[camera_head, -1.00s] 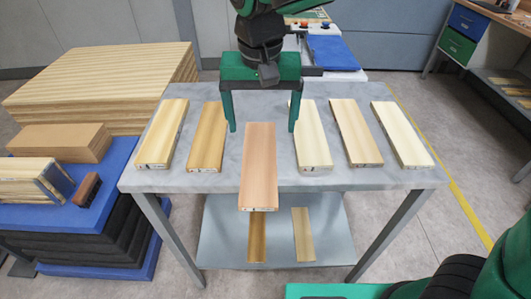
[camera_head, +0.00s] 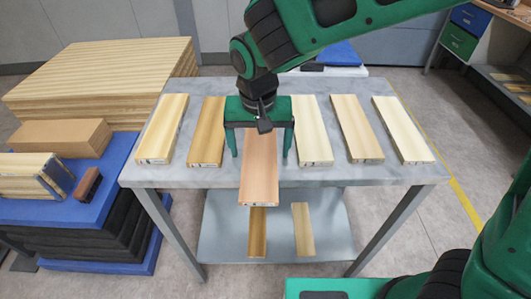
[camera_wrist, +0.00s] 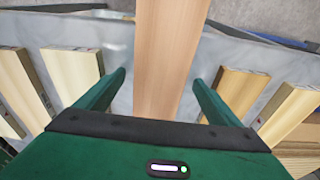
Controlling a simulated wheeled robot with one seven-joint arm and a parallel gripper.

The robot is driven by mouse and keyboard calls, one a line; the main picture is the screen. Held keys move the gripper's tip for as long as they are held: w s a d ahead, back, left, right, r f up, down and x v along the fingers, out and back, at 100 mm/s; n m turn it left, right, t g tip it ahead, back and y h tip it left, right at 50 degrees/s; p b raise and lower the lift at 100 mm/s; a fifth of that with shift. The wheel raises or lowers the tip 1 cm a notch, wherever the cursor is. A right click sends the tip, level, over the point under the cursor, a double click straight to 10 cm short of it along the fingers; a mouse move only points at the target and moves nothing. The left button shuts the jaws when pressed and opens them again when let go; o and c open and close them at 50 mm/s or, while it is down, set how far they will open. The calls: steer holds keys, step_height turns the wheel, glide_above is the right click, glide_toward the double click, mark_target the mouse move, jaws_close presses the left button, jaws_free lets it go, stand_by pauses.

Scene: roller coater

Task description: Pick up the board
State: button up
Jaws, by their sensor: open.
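A reddish-brown board (camera_head: 260,172) lies on the grey table and sticks out over its front edge. My gripper (camera_head: 260,155) is above the table with one finger on each side of this board. The fingers are open and a gap shows between each finger and the board. In the wrist view the same board (camera_wrist: 168,55) runs up between the two open fingers (camera_wrist: 160,80), apart from both. The board's far end is hidden under my gripper in the head view.
Several other boards lie on the table (camera_head: 225,178), the nearest being a brown one (camera_head: 207,135) to the left and a pale one (camera_head: 312,135) to the right. A lower shelf (camera_head: 275,225) holds two boards. Wood stacks stand on a blue-topped pile (camera_head: 110,180) at left.

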mark_target(259, 154)
steer(key=shift+f, duration=0.1)
steer(key=shift+c, duration=0.4)
steer(key=c, duration=1.2)
steer(key=shift+c, duration=0.2)
steer(key=shift+r, duration=0.5)
step_height(259, 154, up, 4)
steer(key=shift+s+a+f, duration=0.1)
steer(key=shift+f, duration=0.15)
steer(key=s+a+r, duration=0.6)
steer(key=s, duration=0.3)
steer(key=shift+a+r, duration=0.3)
steer(key=shift+a, duration=0.05)
